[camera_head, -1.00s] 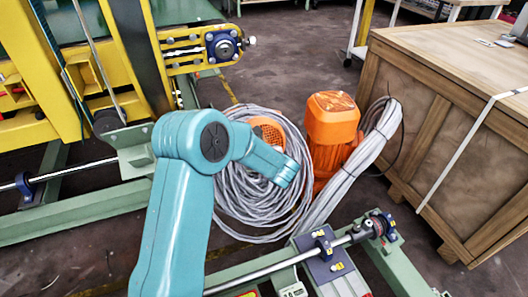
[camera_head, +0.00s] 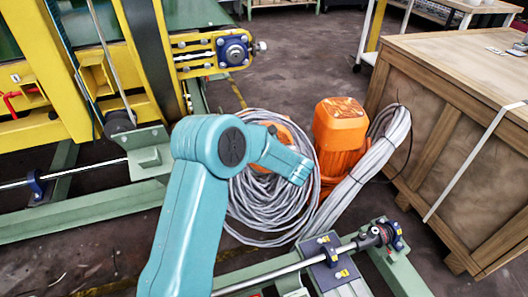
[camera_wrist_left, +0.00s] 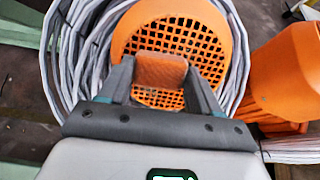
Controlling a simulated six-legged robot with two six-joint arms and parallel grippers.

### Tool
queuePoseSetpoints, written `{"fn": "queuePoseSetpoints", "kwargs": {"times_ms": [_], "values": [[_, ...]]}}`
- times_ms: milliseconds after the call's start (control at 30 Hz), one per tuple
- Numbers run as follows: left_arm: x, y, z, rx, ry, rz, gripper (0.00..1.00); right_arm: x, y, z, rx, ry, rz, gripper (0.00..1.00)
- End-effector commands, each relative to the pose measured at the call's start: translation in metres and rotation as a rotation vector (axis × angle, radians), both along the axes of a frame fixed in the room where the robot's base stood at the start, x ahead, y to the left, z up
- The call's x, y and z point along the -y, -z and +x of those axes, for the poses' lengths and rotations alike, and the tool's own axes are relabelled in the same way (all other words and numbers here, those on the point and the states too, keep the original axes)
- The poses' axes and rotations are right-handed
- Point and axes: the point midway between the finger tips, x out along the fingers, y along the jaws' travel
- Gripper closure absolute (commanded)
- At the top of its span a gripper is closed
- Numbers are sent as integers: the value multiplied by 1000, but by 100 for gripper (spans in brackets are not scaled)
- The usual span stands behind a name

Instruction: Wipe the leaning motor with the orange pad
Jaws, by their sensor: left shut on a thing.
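An orange motor part with a round grille (camera_wrist_left: 205,35) fills the middle of the left wrist view, and a piece of it shows behind my arm in the head view (camera_head: 287,128). A second orange body with a box-like top (camera_head: 340,124) stands to its right and also shows in the left wrist view (camera_wrist_left: 292,72). I cannot tell whether they are one motor. My left gripper (camera_wrist_left: 160,78) is shut on the orange pad (camera_wrist_left: 160,70), in front of the grille. Whether the pad touches it is unclear. In the head view my arm hides that gripper. My right gripper is out of view.
A coil of grey cable (camera_head: 245,205) surrounds the grille, and a cable bundle (camera_head: 375,160) runs beside the motor. A wooden crate (camera_head: 470,125) stands at right. A yellow frame (camera_head: 80,110) is at left. A green rail with a shaft (camera_head: 285,270) lies in front.

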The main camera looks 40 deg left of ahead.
Motion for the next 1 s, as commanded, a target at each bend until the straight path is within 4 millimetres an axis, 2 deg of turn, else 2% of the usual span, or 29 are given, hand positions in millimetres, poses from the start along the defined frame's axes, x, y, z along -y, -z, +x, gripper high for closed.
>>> {"fn": "queuePoseSetpoints", "kwargs": {"times_ms": [600, 867, 1000], "values": [[19, -1, 34, 0, 1, -1, 62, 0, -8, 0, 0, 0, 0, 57], [12, -12, 37, 2, -2, 0, 62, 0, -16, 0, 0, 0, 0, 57], [8, -11, 34, 1, -1, 1, 62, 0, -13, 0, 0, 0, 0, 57]]}}
